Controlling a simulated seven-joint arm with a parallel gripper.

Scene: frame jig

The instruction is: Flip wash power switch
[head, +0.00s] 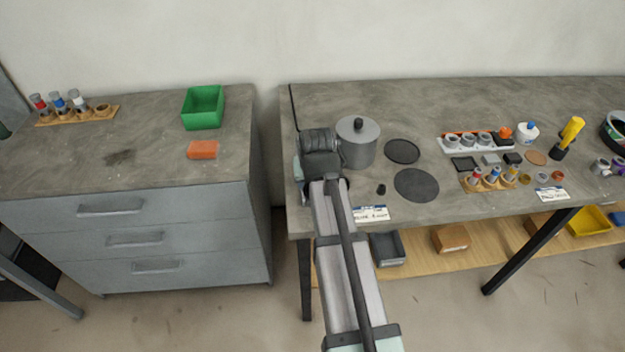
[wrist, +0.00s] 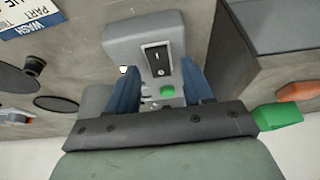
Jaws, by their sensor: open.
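The wash power switch (wrist: 157,59) is a black rocker in a light surround on a grey box (wrist: 120,38), in the wrist view. A green round button (wrist: 168,91) sits below it in the picture. My gripper (wrist: 161,68) is open and empty, its two blue fingers standing apart on either side of the switch in the picture. I cannot tell whether the fingertips touch the box. In the head view my arm reaches to the left end of the workbench and hides the switch.
A grey lidded pot (head: 357,150) stands close beside my wrist. A white label (head: 371,214) lies at the bench's front edge. Dark discs (head: 416,185) and several small parts lie to the right. A drawer cabinet (head: 120,220) with a green bin (head: 203,107) and orange block (head: 202,149) stands left, across a gap.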

